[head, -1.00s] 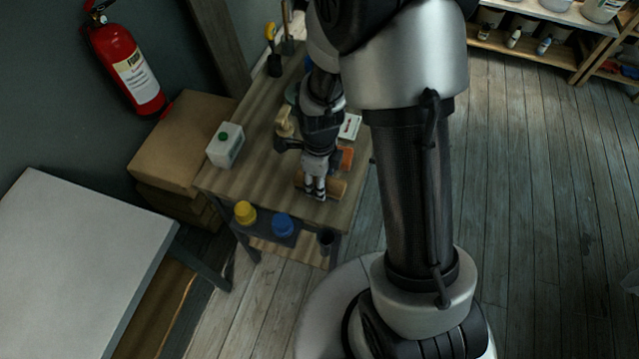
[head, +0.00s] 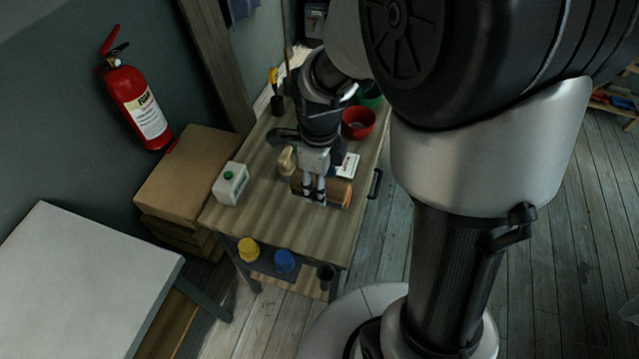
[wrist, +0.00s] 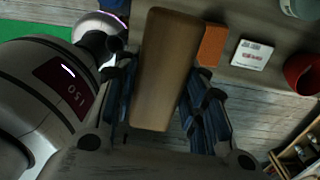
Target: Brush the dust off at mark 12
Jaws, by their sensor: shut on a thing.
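My gripper (head: 314,199) is shut on a brown wooden block (head: 338,192), over the front part of the wooden table (head: 285,225). In the wrist view the block (wrist: 165,75) runs lengthwise between my two dark fingers (wrist: 160,108). It looks smooth on the side I see; no bristles show. In the head view it seems to be a little above the table top, but the gap is hard to judge. I cannot make out mark 12 or any dust in these views.
An orange block (wrist: 212,45), a white labelled box (head: 347,165) and a red bowl (head: 358,123) are near the held block. Yellow (head: 248,249) and blue (head: 284,261) pots sit below the front edge.

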